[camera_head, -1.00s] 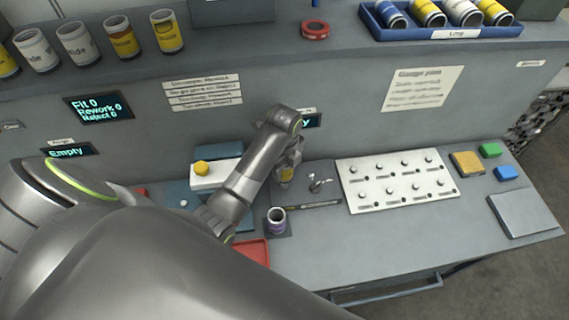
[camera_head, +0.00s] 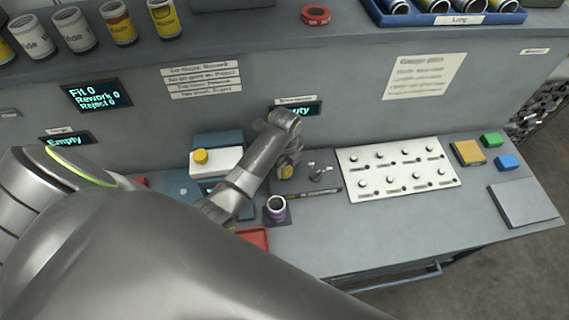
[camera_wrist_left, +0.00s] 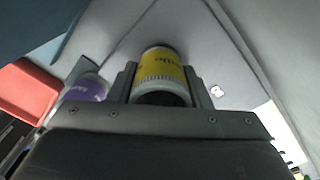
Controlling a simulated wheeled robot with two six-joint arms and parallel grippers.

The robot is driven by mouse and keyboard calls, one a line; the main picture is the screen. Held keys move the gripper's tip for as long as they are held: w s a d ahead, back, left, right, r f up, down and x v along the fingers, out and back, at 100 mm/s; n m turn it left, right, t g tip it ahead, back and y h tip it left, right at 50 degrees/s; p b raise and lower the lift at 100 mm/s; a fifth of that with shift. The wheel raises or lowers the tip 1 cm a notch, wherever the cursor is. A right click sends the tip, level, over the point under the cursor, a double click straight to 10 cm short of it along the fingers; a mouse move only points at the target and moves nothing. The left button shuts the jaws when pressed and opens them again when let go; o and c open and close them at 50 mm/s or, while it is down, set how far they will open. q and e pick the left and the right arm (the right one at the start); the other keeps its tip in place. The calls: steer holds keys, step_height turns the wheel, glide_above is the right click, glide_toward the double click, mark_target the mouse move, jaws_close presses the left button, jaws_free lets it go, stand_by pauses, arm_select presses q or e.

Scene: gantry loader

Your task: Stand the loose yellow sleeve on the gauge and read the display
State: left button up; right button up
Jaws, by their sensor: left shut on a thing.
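The yellow sleeve (camera_wrist_left: 160,68) is held between the two fingers of my left gripper (camera_wrist_left: 162,88), its open end facing the wrist camera. In the head view the sleeve (camera_head: 287,172) shows as a small yellow patch at my left gripper (camera_head: 286,165), over the bench beside a dark plate (camera_head: 322,178) with a small metal fitting. Whether the sleeve touches anything below is unclear. A lit display (camera_head: 305,109) on the wall behind the gripper is partly hidden by my arm and ends in "ty". Which fixture is the gauge cannot be told. My right gripper is out of view.
A purple sleeve (camera_head: 276,208) stands close in front of the gripper. A red tray (camera_head: 255,238), a white block with a yellow button (camera_head: 225,160) and a white pegged board (camera_head: 398,170) are nearby. A display at left (camera_head: 64,140) reads "Empty".

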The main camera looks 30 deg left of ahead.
arm_select(q)
steer(key=shift+f, duration=0.15)
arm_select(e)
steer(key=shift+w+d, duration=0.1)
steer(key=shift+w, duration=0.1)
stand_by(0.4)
arm_select(q)
steer(key=o, duration=1.1)
steer(key=shift+o, duration=1.1)
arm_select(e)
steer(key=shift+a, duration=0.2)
